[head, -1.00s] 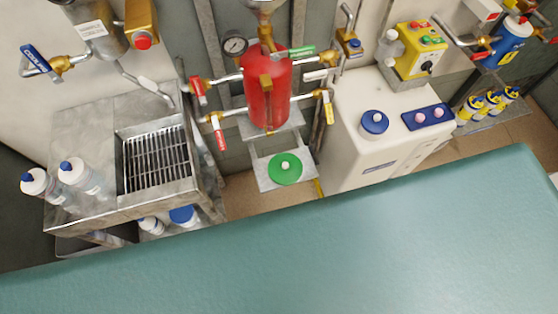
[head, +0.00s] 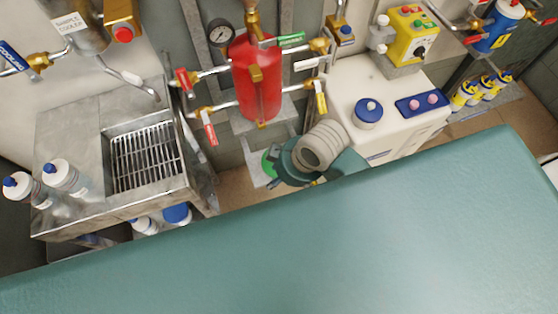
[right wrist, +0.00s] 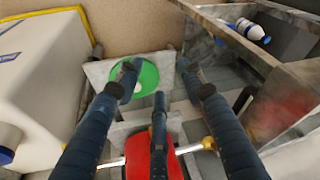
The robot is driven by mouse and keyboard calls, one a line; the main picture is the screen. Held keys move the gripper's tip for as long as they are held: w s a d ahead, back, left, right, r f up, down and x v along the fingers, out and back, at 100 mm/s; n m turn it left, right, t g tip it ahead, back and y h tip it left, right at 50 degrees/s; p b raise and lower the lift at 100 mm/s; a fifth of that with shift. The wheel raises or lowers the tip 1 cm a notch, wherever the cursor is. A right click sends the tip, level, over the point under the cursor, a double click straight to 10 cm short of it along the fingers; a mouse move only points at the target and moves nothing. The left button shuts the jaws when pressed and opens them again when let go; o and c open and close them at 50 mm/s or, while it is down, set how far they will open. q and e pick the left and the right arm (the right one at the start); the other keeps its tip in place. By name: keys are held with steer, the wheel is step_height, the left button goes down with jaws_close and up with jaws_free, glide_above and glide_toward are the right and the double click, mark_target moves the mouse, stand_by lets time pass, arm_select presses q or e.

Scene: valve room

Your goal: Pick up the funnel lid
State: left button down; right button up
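The funnel lid is a green disc with a small pale knob, lying on a small metal shelf below the red tank. In the head view only a green sliver of the lid (head: 267,166) shows, as my right gripper (head: 284,163) covers the rest. In the right wrist view the lid (right wrist: 149,75) lies beyond the fingers, its pale knob visible. My right gripper (right wrist: 158,76) is open with its fingers spread and nothing between them. One finger overlaps the lid in the picture; I cannot tell whether it touches. My left gripper is not in view.
The red tank (head: 258,85) with valves and pipes stands above the shelf (head: 255,170). A white box (head: 385,120) with a blue-capped opening is on the right. A metal sink (head: 145,155) stands on the left. A teal surface (head: 300,250) fills the foreground.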

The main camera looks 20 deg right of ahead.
steer(key=w+d+r+n+g+h, duration=0.2)
steer(key=w+d+n+g+h, duration=0.15)
steer(key=w, duration=0.65)
steer(key=shift+n+t+y, duration=0.25)
steer(key=shift+t+y, duration=0.2)
steer(key=f, duration=1)
steer(key=shift+a+f+p, duration=0.3)
jaws_close()
